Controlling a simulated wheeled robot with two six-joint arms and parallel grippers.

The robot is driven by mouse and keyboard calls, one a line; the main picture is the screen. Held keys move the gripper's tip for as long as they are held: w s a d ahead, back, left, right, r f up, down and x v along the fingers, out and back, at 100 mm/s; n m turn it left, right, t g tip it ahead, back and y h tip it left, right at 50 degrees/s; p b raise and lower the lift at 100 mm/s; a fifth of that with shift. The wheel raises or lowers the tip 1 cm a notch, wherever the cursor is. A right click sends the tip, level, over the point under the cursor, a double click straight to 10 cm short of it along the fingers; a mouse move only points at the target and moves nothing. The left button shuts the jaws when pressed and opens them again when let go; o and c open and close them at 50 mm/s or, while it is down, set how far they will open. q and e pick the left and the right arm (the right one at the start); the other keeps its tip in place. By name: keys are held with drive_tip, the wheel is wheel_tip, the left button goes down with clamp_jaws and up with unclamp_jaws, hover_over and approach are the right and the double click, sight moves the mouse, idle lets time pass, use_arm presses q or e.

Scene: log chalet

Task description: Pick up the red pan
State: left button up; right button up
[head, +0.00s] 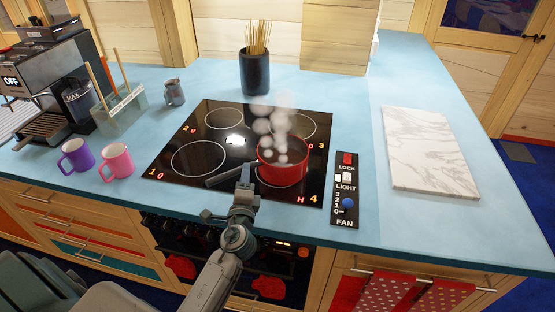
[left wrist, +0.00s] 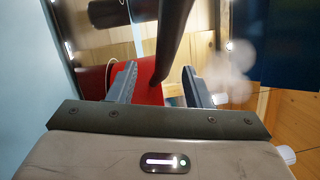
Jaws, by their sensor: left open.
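The red pan (head: 283,168) stands on the front right ring of the black cooktop (head: 215,135), with steam rising from it. Its dark handle (head: 230,175) points left and toward the front. My left gripper (head: 245,175) is at the handle near the pan's left side. In the left wrist view the gripper (left wrist: 160,85) is open, and the dark handle (left wrist: 174,38) runs between its two fingers. The red pan side (left wrist: 150,92) shows behind the fingers. Whether the fingers touch the handle cannot be told. My right gripper is not in view.
A switch panel (head: 345,190) lies right of the cooktop, and a marble board (head: 428,150) further right. A purple mug (head: 77,155), a pink mug (head: 117,161) and a coffee machine (head: 55,75) stand left. A dark vase (head: 255,73) stands behind. The counter between cooktop and vase is clear.

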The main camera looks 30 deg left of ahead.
use_arm(q)
drive_tip(key=x, duration=0.2)
drive_tip(key=p+x, duration=0.1)
drive_tip(key=shift+w+r, duration=0.25)
drive_tip(key=shift+w, duration=0.2)
drive_tip(key=shift+w+a+f, duration=0.1)
drive_tip(key=shift+w+f, duration=0.05)
drive_tip(key=shift+w, duration=0.05)
drive_tip(key=shift+s, duration=0.1)
clamp_jaws()
idle(0.6)
drive_tip(key=shift+r, duration=0.3)
drive_tip(key=shift+f, duration=0.1)
